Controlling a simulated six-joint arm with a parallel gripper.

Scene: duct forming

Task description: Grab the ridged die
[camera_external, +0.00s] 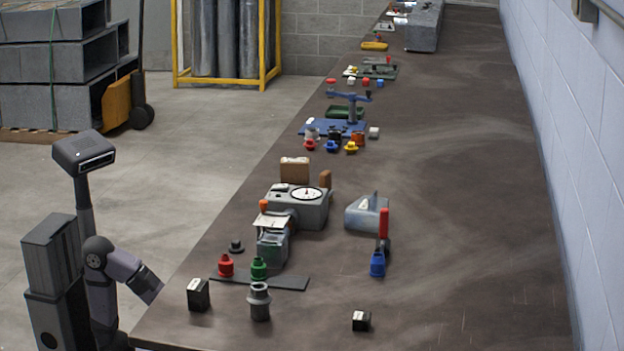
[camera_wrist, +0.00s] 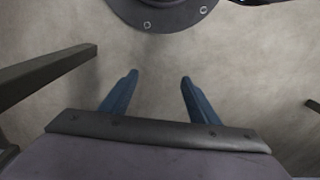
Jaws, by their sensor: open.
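My gripper (camera_wrist: 158,76) shows in the wrist view with its two blue fingers apart and nothing between them. Bare grey floor lies beyond the fingers. In the external view my arm hangs left of the long table, and its gripper is hidden behind the table edge. Several small stepped pieces stand upright near the table's front: a red one (camera_external: 226,267), a green one (camera_external: 258,269), a grey flanged one (camera_external: 260,302) and a blue one (camera_external: 377,266). The red and green ones stand at a dark strip (camera_external: 290,282). I cannot tell which is the ridged die.
Two dark blocks with pale tops, one at left (camera_external: 198,296) and one at right (camera_external: 361,321), stand near the front edge. A grey machine with a dial (camera_external: 300,212) and a sheet-metal piece (camera_external: 367,215) stand behind. The table's right side (camera_external: 470,240) is clear.

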